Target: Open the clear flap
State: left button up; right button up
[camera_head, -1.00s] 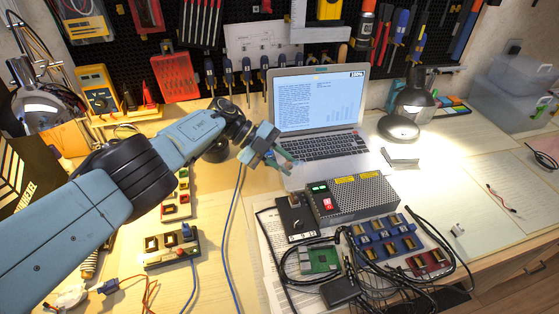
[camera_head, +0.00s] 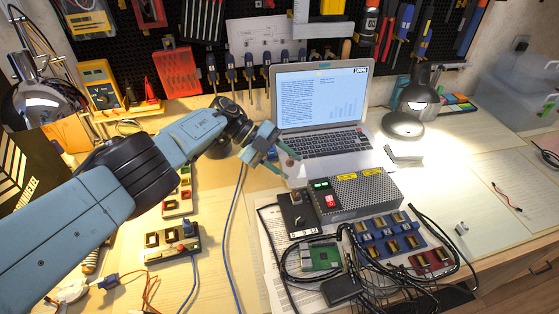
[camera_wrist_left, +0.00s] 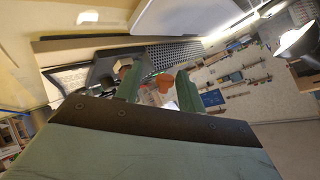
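I cannot make out a clear flap for certain in either view. A grey perforated power box (camera_head: 368,194) with green displays and a red switch (camera_head: 331,201) stands in front of the laptop. A black panel with a knob (camera_head: 297,213) is at its left end. My left gripper (camera_head: 284,160) is above and behind the box's left end, apart from it. In the left wrist view its two green fingers (camera_wrist_left: 159,89) are spread. An orange-red shape (camera_wrist_left: 165,81) shows beyond the gap; I cannot tell what it is. My right gripper is in neither view.
The laptop (camera_head: 322,97) stands open behind the gripper. Black cables, a green circuit board (camera_head: 320,257) and a blue connector block (camera_head: 388,237) crowd the area in front of the box. A lamp (camera_head: 405,122) stands at right. The paper-covered table at far right is mostly clear.

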pick_arm(q)
jog(key=shift+w+a+r+p, duration=0.1)
jog(key=shift+w+r+p, duration=0.4)
jog(key=shift+r, duration=0.1)
jog(key=s+v, duration=0.1)
jog(key=v, duration=1.2)
jog(key=shift+a, duration=0.15)
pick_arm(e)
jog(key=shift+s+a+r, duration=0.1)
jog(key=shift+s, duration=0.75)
pick_arm(q)
jog(key=shift+s+f, duration=0.1)
jog(key=shift+f, duration=0.05)
jog(key=shift+p, duration=0.3)
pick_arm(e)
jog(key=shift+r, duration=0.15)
